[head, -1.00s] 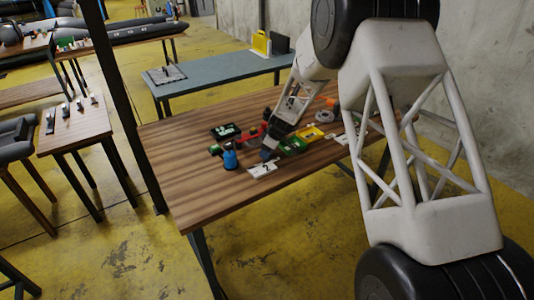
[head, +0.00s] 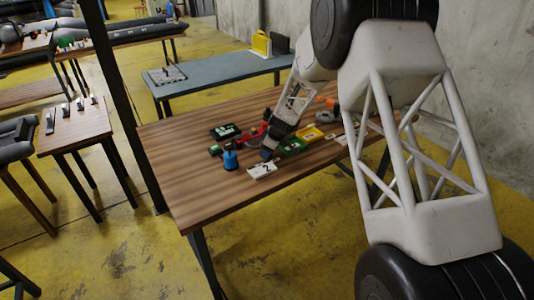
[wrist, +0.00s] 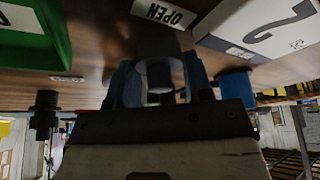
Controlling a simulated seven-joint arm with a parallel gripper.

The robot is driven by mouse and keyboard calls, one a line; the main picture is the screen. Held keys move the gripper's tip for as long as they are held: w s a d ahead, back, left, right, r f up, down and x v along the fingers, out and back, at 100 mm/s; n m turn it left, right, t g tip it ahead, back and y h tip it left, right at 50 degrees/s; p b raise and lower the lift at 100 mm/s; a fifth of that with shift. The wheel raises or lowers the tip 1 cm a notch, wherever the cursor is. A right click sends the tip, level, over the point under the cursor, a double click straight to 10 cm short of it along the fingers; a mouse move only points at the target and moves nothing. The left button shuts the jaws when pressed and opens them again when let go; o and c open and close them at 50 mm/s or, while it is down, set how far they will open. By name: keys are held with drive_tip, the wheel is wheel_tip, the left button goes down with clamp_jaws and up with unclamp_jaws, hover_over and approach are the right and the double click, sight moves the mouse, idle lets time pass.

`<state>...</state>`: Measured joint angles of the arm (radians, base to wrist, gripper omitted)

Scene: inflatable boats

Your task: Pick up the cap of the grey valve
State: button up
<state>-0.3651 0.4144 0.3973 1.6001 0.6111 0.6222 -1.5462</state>
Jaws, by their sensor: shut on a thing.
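My gripper (wrist: 160,85) has its two blue-grey fingers closed on the sides of a dark grey round cap (wrist: 158,50), the grey valve's cap as far as I can tell. The cap fills the gap between the fingers in the wrist view. In the head view my gripper (head: 268,154) is low over the table, beside a white block marked 2 (head: 262,171). The cap cannot be made out there. The valve's body is not clearly visible.
The white block also shows close by in the wrist view (wrist: 255,30). A green box (wrist: 30,35), a black fitting (wrist: 44,115) and a blue cylinder (wrist: 235,84) are around. The blue bottle (head: 230,158) stands left of my gripper. The table's left part (head: 185,185) is clear.

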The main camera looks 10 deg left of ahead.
sight(253, 129)
drive_tip(key=shift+r, duration=0.15)
drive_tip(key=shift+r, duration=1.35)
drive_tip(key=shift+s+d+r, duration=0.1)
drive_tip(key=shift+s+r, duration=0.05)
drive_tip(key=shift+r, duration=0.2)
drive_tip(key=s+d, duration=0.2)
drive_tip(key=s, duration=0.2)
drive_tip(key=s+d+r, duration=0.1)
drive_tip(key=s+d, duration=0.1)
drive_tip(key=s, duration=0.3)
drive_tip(key=s+d, duration=0.2)
drive_tip(key=s, duration=0.3)
drive_tip(key=shift+s+d+r, duration=0.15)
drive_tip(key=shift+d, duration=0.05)
drive_tip(key=shift+c, duration=0.2)
drive_tip(key=w+a+r, duration=0.3)
drive_tip(key=w+a, duration=0.1)
drive_tip(key=w, duration=0.3)
drive_tip(key=w+a+r, duration=0.3)
drive_tip(key=w+a, duration=0.2)
drive_tip(key=w, duration=0.3)
drive_tip(key=w+a+r, duration=0.3)
drive_tip(key=w+a, duration=0.2)
drive_tip(key=w, duration=0.2)
drive_tip(key=shift+w+a, duration=0.15)
drive_tip(key=shift+w, duration=0.1)
drive_tip(key=shift+f, duration=0.3)
drive_tip(key=shift+f, duration=2.95)
